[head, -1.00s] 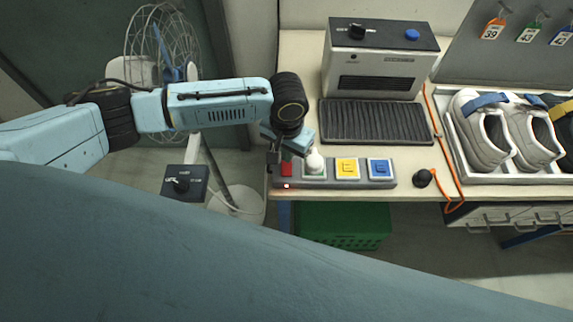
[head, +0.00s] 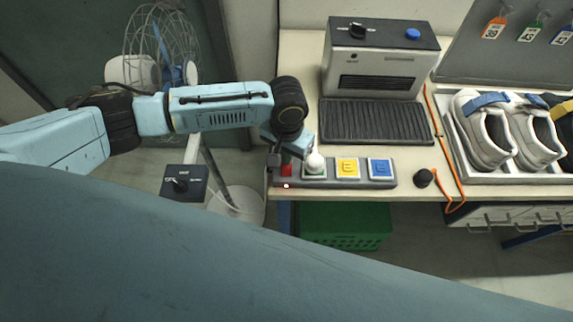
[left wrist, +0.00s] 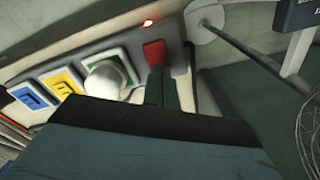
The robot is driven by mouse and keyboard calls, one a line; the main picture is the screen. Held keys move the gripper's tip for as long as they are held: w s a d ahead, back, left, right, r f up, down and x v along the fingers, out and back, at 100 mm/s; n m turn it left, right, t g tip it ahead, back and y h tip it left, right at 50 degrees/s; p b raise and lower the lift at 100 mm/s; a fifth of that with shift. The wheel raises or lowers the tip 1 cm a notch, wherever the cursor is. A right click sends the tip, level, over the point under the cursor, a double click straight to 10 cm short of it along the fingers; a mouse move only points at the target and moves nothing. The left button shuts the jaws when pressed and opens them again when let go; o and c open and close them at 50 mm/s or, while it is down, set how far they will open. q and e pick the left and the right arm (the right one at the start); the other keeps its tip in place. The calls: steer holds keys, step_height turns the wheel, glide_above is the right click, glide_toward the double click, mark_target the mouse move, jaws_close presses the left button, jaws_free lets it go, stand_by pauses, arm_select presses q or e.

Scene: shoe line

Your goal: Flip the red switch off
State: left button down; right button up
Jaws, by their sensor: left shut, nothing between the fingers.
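The red switch (head: 287,170) sits at the left end of a grey switch panel (head: 333,183) on the table's front edge. It also shows in the left wrist view (left wrist: 154,52). A small red light (head: 286,186) in front of it is lit. My left gripper (head: 275,164) is shut and empty. Its fingertips are at the red switch; in the left wrist view the fingers (left wrist: 160,85) reach up to its near edge. I cannot tell whether they touch it. My right gripper is in neither view.
Beside the red switch stand a white round knob (head: 315,161) on a green base, a yellow switch (head: 347,167) and a blue switch (head: 381,168). A black knob (head: 424,178) is farther right. A grey machine (head: 372,65) stands behind, a shoe tray (head: 510,178) at right.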

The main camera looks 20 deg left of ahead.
arm_select(q)
steer(key=shift+f, duration=0.6)
stand_by(0.3)
step_height(320, 180, up, 7)
steer(key=p, duration=0.8)
steer(key=shift+r, duration=0.1)
stand_by(0.5)
